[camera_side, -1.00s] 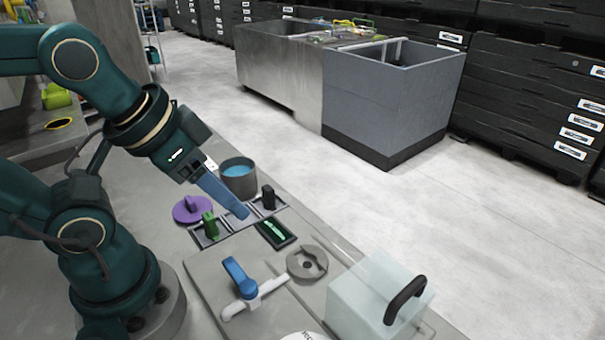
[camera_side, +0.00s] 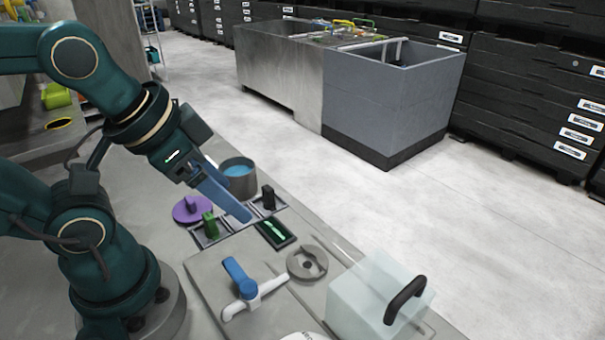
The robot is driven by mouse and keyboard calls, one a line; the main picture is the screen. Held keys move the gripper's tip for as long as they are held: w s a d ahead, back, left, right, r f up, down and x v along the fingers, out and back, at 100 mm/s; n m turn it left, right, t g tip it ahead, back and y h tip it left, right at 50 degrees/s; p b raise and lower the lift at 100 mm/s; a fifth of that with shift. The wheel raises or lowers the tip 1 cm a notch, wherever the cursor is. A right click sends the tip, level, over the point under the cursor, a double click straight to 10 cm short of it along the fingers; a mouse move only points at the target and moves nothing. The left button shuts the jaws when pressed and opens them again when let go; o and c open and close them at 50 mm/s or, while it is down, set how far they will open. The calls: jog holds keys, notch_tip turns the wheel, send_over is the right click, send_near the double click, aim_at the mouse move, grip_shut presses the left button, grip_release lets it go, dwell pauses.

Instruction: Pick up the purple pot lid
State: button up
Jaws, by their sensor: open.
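The purple pot lid (camera_side: 180,213) lies flat on the grey worktop, a round disc with a dark purple upright knob. It is left of the tray of small parts and next to the pot. My gripper (camera_side: 244,216) has long blue fingers and hangs over the tray, to the right of the lid and apart from it. It is open and empty. The near finger hides most of the other one.
A grey pot (camera_side: 238,180) with blue inside stands behind my gripper. The tray (camera_side: 226,226) holds a green block (camera_side: 210,226) and a black block (camera_side: 268,198). A blue-handled valve (camera_side: 240,280), grey disc (camera_side: 307,263) and translucent box (camera_side: 368,300) stand nearer the camera.

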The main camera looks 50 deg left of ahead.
jog(key=w+a+m, duration=0.3)
jog(key=n+g, duration=0.4)
jog(key=g, duration=0.2)
send_over(190, 199)
notch_tip(190, 199, down, 9)
jog(key=shift+d+f, duration=0.1)
jog(key=shift+s+f, duration=0.1)
jog(key=shift+f, duration=2.45)
grip_shut()
